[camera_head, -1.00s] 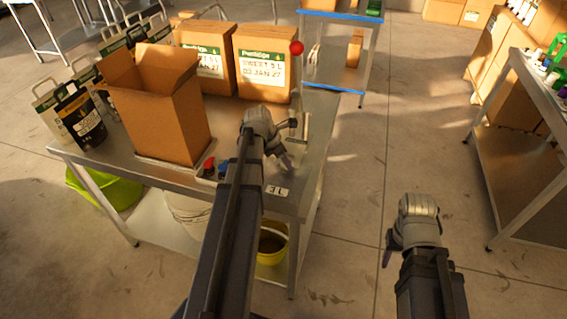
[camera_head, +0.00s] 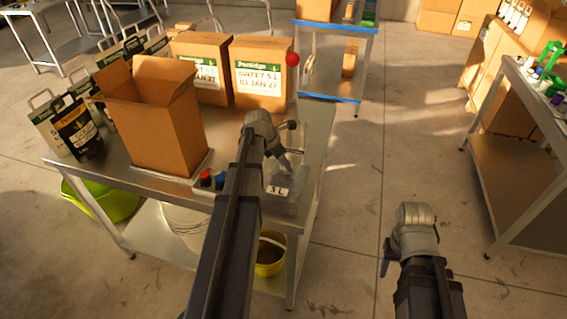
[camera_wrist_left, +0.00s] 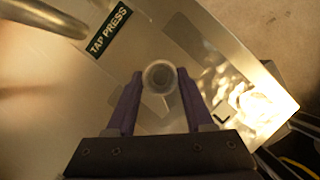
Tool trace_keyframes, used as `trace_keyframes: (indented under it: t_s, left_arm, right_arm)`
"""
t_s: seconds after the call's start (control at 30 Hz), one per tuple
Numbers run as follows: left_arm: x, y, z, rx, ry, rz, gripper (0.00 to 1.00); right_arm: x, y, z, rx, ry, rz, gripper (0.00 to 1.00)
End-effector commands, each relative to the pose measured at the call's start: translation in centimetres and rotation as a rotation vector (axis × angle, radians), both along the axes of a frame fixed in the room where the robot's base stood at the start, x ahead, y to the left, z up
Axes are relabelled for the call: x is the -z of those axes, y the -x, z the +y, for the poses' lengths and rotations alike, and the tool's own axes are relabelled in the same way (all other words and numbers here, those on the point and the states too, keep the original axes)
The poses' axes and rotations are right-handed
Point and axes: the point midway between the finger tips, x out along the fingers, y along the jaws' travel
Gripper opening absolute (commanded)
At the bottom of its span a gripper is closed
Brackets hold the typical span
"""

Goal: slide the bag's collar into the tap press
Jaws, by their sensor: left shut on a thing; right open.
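My left gripper (camera_head: 284,163) is over the front right corner of the steel table, pointing down. In the left wrist view its purple fingers (camera_wrist_left: 160,98) are shut on the bag's round, pale collar (camera_wrist_left: 160,77). The clear bag (camera_head: 287,200) shows below the gripper with a "3 L" label; I cannot tell whether it touches the table. The tap press has a red knob (camera_head: 292,59) on an upright behind the gripper. Its "TAP PRESS" plate (camera_wrist_left: 108,33) lies left of the collar in the wrist view. My right gripper (camera_head: 385,258) is open and empty, over the floor.
An open carton (camera_head: 165,130) stands on the steel table (camera_head: 318,125), left of my left arm. Red and blue pieces (camera_head: 212,179) lie beside that arm. Closed cartons (camera_head: 262,75) and several jugs (camera_head: 75,125) stand behind. Another table (camera_head: 500,180) is at right, with clear floor between.

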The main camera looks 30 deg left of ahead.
Motion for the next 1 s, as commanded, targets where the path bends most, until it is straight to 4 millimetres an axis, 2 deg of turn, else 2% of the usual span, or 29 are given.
trace_keyframes:
  t_s: [0.3,0.33,0.63,1.0]
  left_arm:
    - [0.15,-0.04,-0.2,0.003,0.002,0.002,0.0]
    - [0.15,-0.04,-0.21,0.003,0.002,0.002,0.54]
    - [0.16,-0.07,-0.14,0.004,0.0,0.001,0.88]
    - [0.12,-0.23,0.06,0.002,-0.003,-0.002,0.88]
  right_arm:
    - [0.14,0.0,0.0,0.0,0.0,0.0,0.5]
    - [0.14,0.0,0.0,0.0,0.0,0.0,0.5]
    - [0.15,0.0,0.01,0.0,0.0,0.0,0.5]
    - [0.13,0.0,0.0,0.0,0.0,0.0,0.5]
